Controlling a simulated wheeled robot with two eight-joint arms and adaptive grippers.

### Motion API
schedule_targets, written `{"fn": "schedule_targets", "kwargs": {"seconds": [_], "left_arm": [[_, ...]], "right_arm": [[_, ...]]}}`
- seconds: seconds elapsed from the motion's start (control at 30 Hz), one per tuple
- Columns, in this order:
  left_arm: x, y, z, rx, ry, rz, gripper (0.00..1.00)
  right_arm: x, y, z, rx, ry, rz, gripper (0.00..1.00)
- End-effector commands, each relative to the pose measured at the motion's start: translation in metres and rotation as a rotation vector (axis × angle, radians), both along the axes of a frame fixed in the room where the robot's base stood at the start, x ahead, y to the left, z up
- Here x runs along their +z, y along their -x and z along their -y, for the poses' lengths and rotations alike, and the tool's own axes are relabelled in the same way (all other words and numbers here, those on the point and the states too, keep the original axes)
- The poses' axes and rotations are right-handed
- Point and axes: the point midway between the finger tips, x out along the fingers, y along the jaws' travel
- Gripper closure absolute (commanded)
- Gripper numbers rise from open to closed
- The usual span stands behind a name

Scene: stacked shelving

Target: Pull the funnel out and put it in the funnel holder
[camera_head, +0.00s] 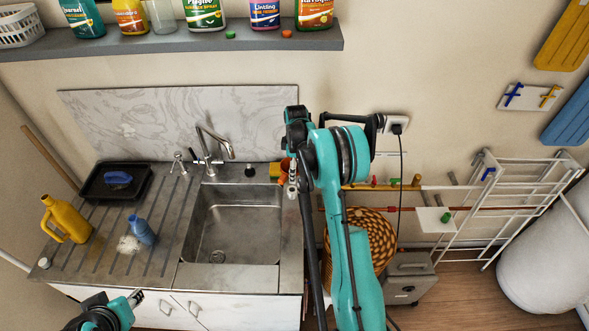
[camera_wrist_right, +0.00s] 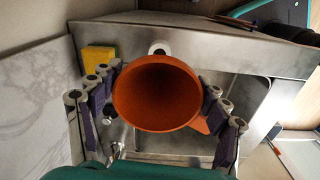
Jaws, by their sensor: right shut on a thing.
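The orange funnel (camera_wrist_right: 156,92) is between the fingers of my right gripper (camera_wrist_right: 157,105) in the right wrist view, its wide round mouth facing the camera. The gripper is shut on it. In the head view my right gripper (camera_head: 291,187) is at the right edge of the sink, and only a little of the orange funnel (camera_head: 285,163) shows there. A pale ring (camera_wrist_right: 157,47) sits just beyond the funnel's rim; I cannot tell whether it belongs to a holder. My left gripper (camera_head: 135,298) is low at the counter front; its finger opening is unclear.
The metal sink (camera_head: 232,225) lies under the tap (camera_head: 213,147). A yellow sponge (camera_wrist_right: 98,59) is near the funnel. A yellow jug (camera_head: 65,220), blue bottle (camera_head: 142,230) and black tray (camera_head: 114,182) stand on the drainboard. A white drying rack (camera_head: 510,190) is at right.

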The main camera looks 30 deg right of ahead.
Motion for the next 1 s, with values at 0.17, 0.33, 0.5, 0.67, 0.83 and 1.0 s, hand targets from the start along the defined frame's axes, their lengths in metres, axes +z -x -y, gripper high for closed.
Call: {"fn": "schedule_targets", "kwargs": {"seconds": [0.17,0.33,0.5,0.67,0.83,1.0], "left_arm": [[-0.019,0.0,0.0,0.0,0.0,0.0,0.66],[-0.031,0.0,0.0,0.0,0.0,0.0,0.66],[-0.035,0.0,0.0,0.0,0.0,0.0,0.66],[-0.034,0.0,0.0,0.0,0.0,0.0,0.66],[-0.034,0.0,0.0,0.0,0.0,0.0,0.66],[-0.034,0.0,0.0,0.0,0.0,0.0,0.66]], "right_arm": [[-0.023,0.0,0.0,0.0,0.0,0.0,0.51],[-0.038,0.0,0.0,0.0,0.0,0.0,0.51],[-0.043,0.0,0.0,0.0,0.0,0.0,0.51],[-0.043,0.0,0.0,0.0,0.0,0.0,0.51],[-0.043,0.0,0.0,0.0,0.0,0.0,0.51],[-0.043,0.0,0.0,0.0,0.0,0.0,0.51]]}}
